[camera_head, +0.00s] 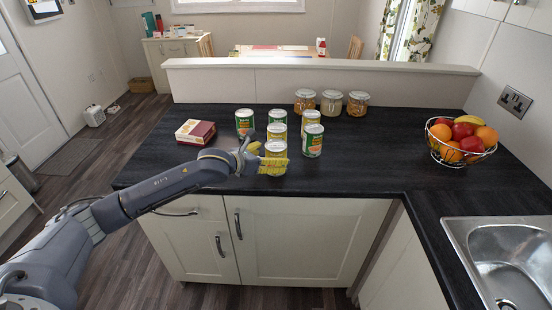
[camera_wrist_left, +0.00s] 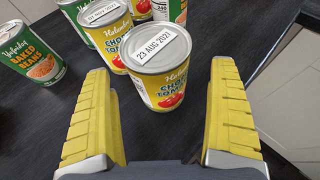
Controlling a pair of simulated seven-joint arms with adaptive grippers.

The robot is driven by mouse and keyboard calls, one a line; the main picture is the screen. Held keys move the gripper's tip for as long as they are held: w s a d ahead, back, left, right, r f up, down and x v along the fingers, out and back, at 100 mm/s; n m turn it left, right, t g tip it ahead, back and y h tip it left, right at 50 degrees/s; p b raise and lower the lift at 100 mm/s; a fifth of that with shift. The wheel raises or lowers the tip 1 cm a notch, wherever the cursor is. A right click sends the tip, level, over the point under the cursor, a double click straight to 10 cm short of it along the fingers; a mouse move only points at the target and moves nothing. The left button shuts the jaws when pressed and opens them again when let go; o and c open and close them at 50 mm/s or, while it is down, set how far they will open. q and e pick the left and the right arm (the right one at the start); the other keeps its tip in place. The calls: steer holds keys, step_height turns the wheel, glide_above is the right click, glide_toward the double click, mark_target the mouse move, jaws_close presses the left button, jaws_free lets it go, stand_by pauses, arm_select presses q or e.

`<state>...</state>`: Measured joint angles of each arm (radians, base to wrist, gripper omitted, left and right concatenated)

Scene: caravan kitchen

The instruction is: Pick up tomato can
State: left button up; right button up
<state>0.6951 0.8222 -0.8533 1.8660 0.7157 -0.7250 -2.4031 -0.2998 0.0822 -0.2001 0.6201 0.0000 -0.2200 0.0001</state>
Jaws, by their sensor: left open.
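Yellow-labelled chopped tomato cans stand upright among green-labelled cans on the dark counter. The nearest tomato can (camera_head: 276,149) is partly hidden behind my left gripper (camera_head: 262,160) in the head view. In the left wrist view this tomato can (camera_wrist_left: 165,75) stands just ahead, with a date label on its lid. My left gripper (camera_wrist_left: 162,118) is open, its yellow fingers apart on either side of the space in front of the can. Nothing is between the fingertips but the can's lower front. Another tomato can (camera_wrist_left: 108,35) stands behind it to the left. My right gripper is not in view.
A baked beans can (camera_wrist_left: 30,55) stands to the left in the wrist view. A green can (camera_head: 313,141) stands close on the right. A red box (camera_head: 196,131), glass jars (camera_head: 332,103) and a fruit basket (camera_head: 461,156) are farther off. The counter front is clear.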

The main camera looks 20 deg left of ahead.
arm_select(q)
steer(key=shift+x, duration=1.7)
steer(key=shift+c, duration=0.2)
steer(key=c, duration=1.5)
steer(key=shift+a+r, duration=0.1)
steer(key=shift+c, duration=0.6)
steer(key=shift+r, duration=0.1)
